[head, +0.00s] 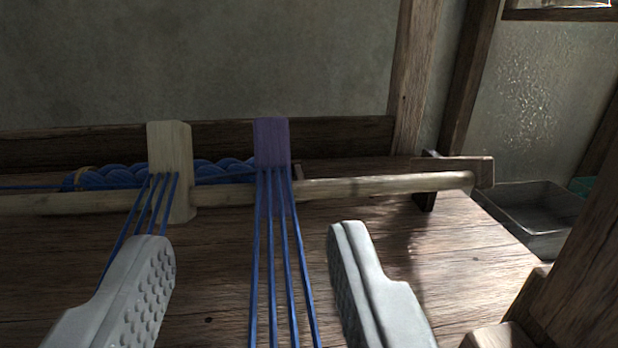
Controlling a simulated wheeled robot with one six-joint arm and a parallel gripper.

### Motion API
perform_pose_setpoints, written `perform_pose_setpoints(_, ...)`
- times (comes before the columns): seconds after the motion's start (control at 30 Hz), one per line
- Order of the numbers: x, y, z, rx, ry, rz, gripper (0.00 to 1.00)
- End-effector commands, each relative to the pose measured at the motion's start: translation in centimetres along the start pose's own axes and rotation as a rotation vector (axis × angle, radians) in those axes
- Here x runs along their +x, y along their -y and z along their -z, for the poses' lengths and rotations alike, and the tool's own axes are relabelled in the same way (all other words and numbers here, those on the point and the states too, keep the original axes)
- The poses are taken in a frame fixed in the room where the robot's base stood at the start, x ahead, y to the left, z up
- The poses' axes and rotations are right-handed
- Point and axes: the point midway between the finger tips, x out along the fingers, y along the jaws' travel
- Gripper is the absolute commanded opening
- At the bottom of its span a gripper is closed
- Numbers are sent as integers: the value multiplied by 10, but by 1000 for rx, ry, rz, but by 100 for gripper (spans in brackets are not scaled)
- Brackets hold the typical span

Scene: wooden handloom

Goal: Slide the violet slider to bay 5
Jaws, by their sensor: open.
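The violet slider (272,143) is a small upright block on the horizontal wooden rod (370,185), with several blue threads running from it toward me. A pale wooden slider (172,165) stands on the same rod to its left, also with blue threads. My gripper (250,245) is open, its two grey fingers spread wide on either side of the violet slider's threads. The fingertips are nearer to me than the violet slider and do not touch it. No bay numbers are readable.
The rod ends at a dark wooden bracket (455,170) on the right, with bare rod between it and the violet slider. A coil of blue rope (115,178) lies behind the rod. A grey tray (535,215) is at the far right. Wooden posts stand at the right.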

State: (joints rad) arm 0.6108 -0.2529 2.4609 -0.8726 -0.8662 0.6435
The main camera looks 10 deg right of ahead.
Motion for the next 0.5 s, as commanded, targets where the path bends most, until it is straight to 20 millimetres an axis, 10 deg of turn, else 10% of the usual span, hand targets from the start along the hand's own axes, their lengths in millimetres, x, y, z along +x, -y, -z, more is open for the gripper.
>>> perform_pose_setpoints(0.5, 41, -5, -13, 21, 9, 26, 45)
